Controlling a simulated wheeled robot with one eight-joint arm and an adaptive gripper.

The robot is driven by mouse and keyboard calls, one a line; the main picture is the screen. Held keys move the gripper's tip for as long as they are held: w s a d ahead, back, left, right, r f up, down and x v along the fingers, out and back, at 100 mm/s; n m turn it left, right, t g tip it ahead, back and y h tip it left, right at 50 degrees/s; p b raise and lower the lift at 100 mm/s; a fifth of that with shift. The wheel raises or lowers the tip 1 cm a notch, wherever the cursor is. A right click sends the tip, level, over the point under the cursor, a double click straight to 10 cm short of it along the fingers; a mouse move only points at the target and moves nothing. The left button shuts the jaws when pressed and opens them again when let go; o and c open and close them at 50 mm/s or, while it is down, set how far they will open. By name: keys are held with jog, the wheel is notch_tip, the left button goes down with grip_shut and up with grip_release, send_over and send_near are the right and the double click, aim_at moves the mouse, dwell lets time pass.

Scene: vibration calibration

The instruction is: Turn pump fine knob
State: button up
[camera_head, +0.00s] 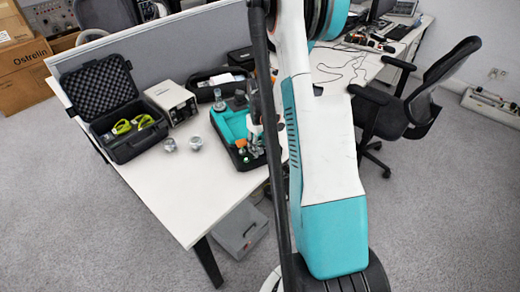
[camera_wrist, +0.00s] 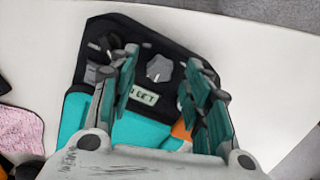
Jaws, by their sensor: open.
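The pump is a teal device in a black case (camera_head: 228,123) on the white table in the head view. In the wrist view its teal body (camera_wrist: 78,118) and black panel (camera_wrist: 120,27) show, with a small label (camera_wrist: 145,97). A grey lobed knob (camera_wrist: 160,68) sits on the panel, between my fingers in the picture. Darker fittings (camera_wrist: 103,46) stand to its left. I cannot tell which is the fine knob. My gripper (camera_wrist: 163,62) is open over the panel, its fingers on either side of the grey knob; contact cannot be told. An orange part is partly hidden by the right fingers.
On the white table (camera_head: 180,215) stand an open black case (camera_head: 128,130) with yellow-green items, a beige box (camera_head: 171,101) and two small metal pieces (camera_head: 196,142). A grey partition (camera_head: 190,45) runs behind. An office chair (camera_head: 425,90) stands right. The table's front left is clear.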

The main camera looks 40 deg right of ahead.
jog(key=shift+f, duration=0.5)
jog(key=c, duration=1.1)
jog(key=shift+o, duration=0.2)
